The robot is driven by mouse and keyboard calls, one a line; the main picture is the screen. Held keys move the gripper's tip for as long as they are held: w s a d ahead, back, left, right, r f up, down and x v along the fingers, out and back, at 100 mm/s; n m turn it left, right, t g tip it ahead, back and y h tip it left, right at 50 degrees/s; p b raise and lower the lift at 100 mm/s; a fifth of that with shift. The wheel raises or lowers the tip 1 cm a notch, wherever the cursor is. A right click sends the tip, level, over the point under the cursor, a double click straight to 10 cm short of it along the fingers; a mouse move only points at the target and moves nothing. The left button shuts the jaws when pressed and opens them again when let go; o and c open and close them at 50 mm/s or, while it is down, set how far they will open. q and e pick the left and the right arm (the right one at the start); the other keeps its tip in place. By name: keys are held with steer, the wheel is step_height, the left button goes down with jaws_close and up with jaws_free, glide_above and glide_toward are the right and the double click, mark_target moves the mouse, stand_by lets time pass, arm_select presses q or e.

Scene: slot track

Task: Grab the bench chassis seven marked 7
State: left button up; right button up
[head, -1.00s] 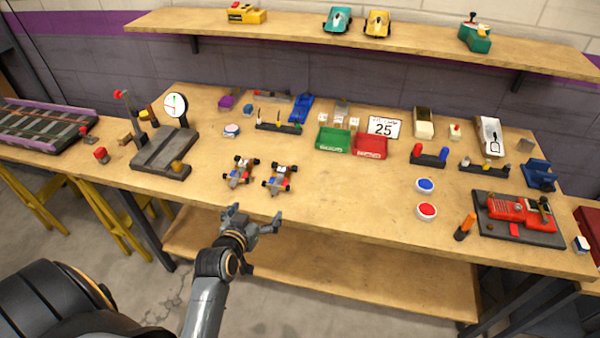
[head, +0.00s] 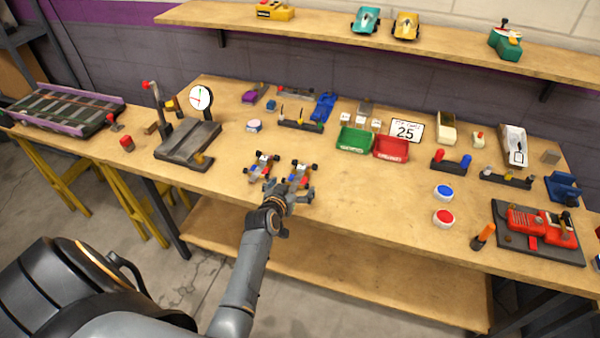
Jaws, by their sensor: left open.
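Two small car chassis with dark wheels lie side by side near the front edge of the bench in the head view: a left chassis (head: 262,167) and a right chassis (head: 300,174). Their markings are too small to read, so I cannot tell which is marked 7. My left gripper (head: 289,187) is open at the near end of the right chassis, its fingers spread and partly covering that end. I cannot tell whether it touches the chassis. My right gripper is not in view.
A dark stand with a dial (head: 200,98) is to the left on the bench (head: 360,205). Green (head: 355,141) and red (head: 391,147) bins stand behind to the right. Blue (head: 443,192) and red (head: 443,218) buttons are further right. The bench front between the chassis and buttons is clear.

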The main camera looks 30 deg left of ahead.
arm_select(q)
steer(key=shift+w+a+f, duration=0.2)
steer(key=shift+w+f, duration=0.15)
steer(key=shift+w, duration=0.25)
steer(key=shift+c, duration=0.2)
steer(key=c, duration=1.1)
steer(key=shift+r, duration=0.15)
